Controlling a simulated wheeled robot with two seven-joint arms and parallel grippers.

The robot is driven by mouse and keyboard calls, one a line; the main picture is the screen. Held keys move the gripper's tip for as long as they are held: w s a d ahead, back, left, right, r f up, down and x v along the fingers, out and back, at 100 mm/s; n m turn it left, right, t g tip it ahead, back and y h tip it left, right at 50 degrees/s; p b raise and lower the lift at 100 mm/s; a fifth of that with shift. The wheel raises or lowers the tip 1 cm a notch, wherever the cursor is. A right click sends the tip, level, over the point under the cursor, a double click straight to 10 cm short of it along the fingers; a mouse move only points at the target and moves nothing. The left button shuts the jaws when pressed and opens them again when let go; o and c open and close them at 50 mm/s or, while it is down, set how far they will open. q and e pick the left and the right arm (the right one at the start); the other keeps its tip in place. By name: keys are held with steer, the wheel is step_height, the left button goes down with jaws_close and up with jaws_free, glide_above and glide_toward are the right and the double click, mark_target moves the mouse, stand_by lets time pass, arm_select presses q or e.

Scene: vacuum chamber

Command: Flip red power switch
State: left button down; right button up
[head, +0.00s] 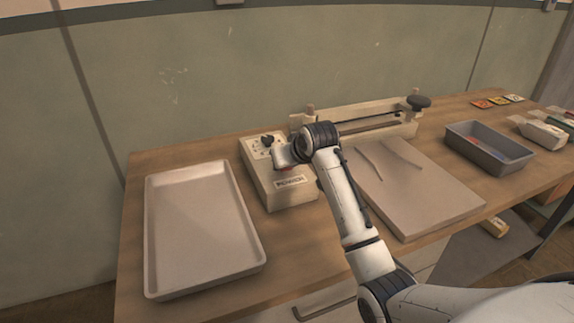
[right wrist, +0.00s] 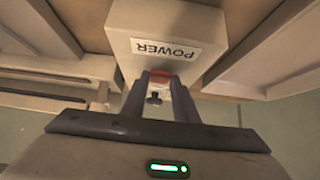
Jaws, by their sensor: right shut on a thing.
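The cream power box (head: 268,186) stands on the bench between the flat tray and the pale board, with a "POWER" label on its front slope. My right gripper (head: 286,165) is over the middle of the box, partly hidden by its own wrist. In the right wrist view, the box (right wrist: 188,27) is ahead and the gripper's two fingers (right wrist: 160,88) are shut on the red power switch (right wrist: 160,75). Only a strip of the red switch shows between the fingers; which way it is tipped cannot be told. My left gripper is not in view.
A shallow tray (head: 157,242) lies left of the box. A pale board (head: 425,211) lies to the right, below a long cream device (head: 362,118) with a dark knob. A grey bin (head: 488,161) stands further right. A dark knob (head: 267,140) rises from the box's back.

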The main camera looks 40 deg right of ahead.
steer(key=o, duration=1.1)
steer(key=shift+c, duration=0.2)
steer(key=shift+r, duration=0.1)
steer(key=v, duration=1)
steer(key=shift+r, duration=0.1)
